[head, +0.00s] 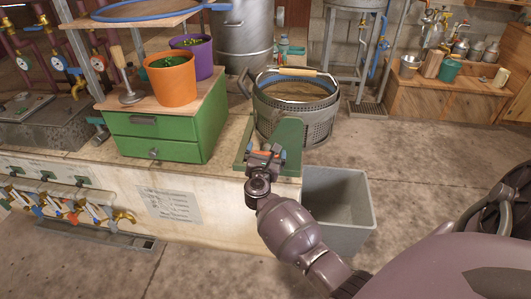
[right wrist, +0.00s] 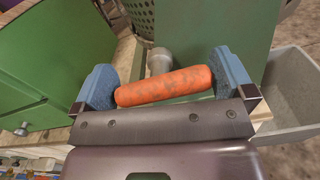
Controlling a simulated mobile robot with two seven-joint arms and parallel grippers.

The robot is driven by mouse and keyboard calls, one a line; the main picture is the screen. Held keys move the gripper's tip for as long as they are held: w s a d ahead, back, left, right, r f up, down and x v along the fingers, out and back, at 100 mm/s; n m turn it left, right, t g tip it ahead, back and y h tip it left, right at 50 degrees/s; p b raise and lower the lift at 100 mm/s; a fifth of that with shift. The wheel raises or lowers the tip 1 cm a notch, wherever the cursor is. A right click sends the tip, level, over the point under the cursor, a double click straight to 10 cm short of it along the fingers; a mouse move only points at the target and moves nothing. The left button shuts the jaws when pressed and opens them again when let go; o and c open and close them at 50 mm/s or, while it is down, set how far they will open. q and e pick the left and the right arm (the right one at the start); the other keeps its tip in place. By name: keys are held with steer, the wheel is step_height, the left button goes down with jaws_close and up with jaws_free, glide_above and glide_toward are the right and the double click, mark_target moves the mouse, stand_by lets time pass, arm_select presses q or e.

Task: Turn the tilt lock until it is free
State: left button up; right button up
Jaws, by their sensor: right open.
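The tilt lock's orange handle (right wrist: 165,87) is a worn bar on a grey metal shaft, in front of a green plate (right wrist: 222,28). It lies nearly level, its right end slightly higher in the right wrist view. My right gripper (right wrist: 168,79) is open, with one blue finger beyond each end of the bar. The right finger is very close to the bar's end; I cannot tell if it touches. In the head view my right gripper (head: 264,157) is at the front of the green bracket (head: 289,137) and mostly hides the handle. My left gripper is out of view.
A perforated metal basket (head: 312,125) hangs behind the bracket. A grey open bin (head: 352,212) stands just right of the bench corner. A green drawer box (head: 182,147) with an orange pot (head: 171,80) and a purple pot is left. The floor at right is clear.

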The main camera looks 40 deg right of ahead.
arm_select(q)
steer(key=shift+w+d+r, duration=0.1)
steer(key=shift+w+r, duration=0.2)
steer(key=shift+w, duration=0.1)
arm_select(e)
steer(key=shift+w+d, duration=0.1)
steer(key=shift+d, duration=0.1)
